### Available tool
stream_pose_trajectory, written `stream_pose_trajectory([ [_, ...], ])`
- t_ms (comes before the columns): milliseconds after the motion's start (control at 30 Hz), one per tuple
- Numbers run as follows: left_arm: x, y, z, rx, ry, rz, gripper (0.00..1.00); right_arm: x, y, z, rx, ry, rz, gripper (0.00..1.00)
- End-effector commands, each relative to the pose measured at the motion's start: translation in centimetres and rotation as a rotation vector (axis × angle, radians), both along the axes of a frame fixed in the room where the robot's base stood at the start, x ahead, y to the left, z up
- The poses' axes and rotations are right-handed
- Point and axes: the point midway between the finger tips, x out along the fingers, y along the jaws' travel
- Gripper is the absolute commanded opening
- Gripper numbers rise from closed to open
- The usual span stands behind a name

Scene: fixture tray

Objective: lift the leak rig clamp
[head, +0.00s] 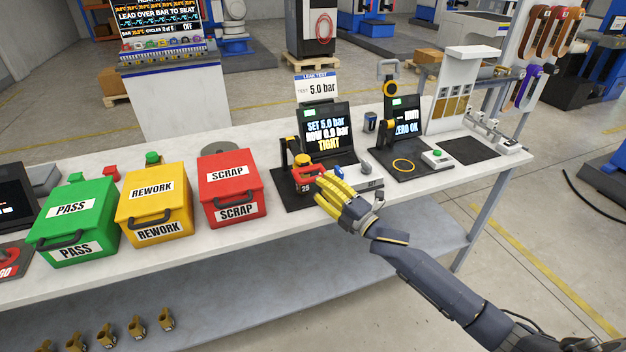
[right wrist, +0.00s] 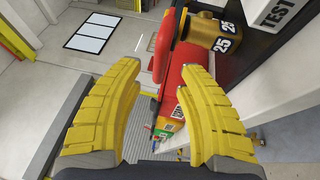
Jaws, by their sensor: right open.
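The leak rig stands on a dark base plate (head: 290,199) on the bench, in front of a screen reading TIGHT. Its clamp, with a red handle (head: 304,173), shows just left of my right gripper (head: 322,184). A brass part marked 25 (head: 304,188) sits at the rig below the handle. In the right wrist view, the red handle (right wrist: 162,46) lies beyond the open yellow fingers (right wrist: 160,70), next to the brass part (right wrist: 215,36). The fingers appear empty and apart from the handle. They hide some of the rig in the head view. My left gripper is out of view.
The red SCRAP bin (head: 229,184), yellow REWORK bin (head: 153,202) and green PASS bin (head: 73,222) stand left of the rig. A second station (head: 403,140) with a screen stands to the right. Bare bench top (head: 200,263) runs along the front.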

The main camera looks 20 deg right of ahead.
Motion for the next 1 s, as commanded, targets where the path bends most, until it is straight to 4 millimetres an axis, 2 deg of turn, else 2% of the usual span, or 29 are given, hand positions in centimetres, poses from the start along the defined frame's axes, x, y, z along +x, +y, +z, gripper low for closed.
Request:
stream_pose_trajectory([
  [100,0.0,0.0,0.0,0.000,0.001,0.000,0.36,1.4,0.8,0.3,0.000,-0.002,0.001,0.38],
  [300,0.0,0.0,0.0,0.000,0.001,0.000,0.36,3.0,1.6,0.6,0.001,0.000,0.001,0.38],
  [800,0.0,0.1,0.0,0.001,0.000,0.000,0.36,3.7,2.0,0.7,0.000,0.000,0.001,0.38],
  [833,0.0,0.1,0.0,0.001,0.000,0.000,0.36,3.7,2.0,0.7,0.000,0.000,0.001,0.41],
  [1000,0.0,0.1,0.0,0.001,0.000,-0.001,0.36,3.7,2.0,0.7,0.000,0.000,0.001,0.21],
])
